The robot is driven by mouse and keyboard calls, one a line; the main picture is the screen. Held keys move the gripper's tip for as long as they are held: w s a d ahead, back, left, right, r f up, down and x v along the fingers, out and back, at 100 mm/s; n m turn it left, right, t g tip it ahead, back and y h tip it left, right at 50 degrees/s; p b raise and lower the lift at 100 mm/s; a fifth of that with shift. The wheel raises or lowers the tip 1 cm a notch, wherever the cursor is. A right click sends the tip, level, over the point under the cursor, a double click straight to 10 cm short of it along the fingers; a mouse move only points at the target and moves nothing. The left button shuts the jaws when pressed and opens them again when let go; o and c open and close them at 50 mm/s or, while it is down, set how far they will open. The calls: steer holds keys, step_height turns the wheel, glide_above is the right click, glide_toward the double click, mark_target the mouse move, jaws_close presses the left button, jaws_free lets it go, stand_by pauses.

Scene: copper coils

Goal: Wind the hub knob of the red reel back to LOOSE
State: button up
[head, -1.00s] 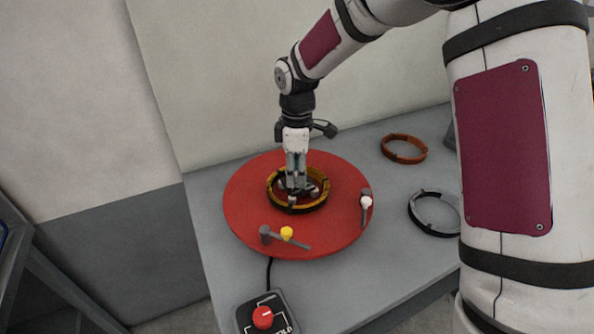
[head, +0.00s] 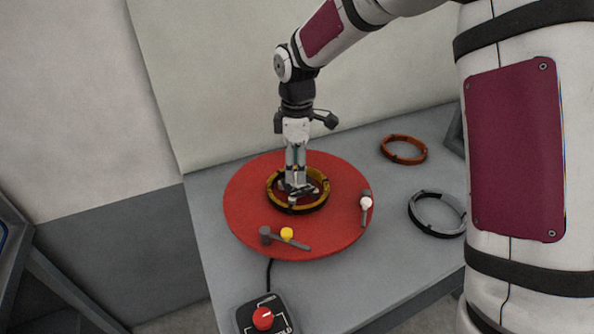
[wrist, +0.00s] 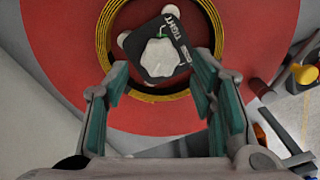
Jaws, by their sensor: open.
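The red reel (head: 245,205) lies flat on the grey table with a yellow-gold coil (head: 318,204) around its hub. In the wrist view the red reel (wrist: 60,60) and the coil (wrist: 108,50) surround a pale lobed hub knob (wrist: 160,57) on a dark plate (wrist: 178,38) marked TIGHT. A small green mark shows at the knob's upper edge. My gripper (head: 297,188) points down inside the coil, over the hub. In the wrist view its teal-padded fingers (wrist: 162,72) are spread apart, with the knob seen beyond and between them. The knob is mostly hidden in the head view.
An orange ring (head: 403,149) and a grey ring (head: 436,212) lie to the right. A control box with a red dial (head: 263,318) stands in front, its cable running to the reel.

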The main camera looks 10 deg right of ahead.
step_height(320, 180, up, 10)
steer(key=shift+f, duration=0.25)
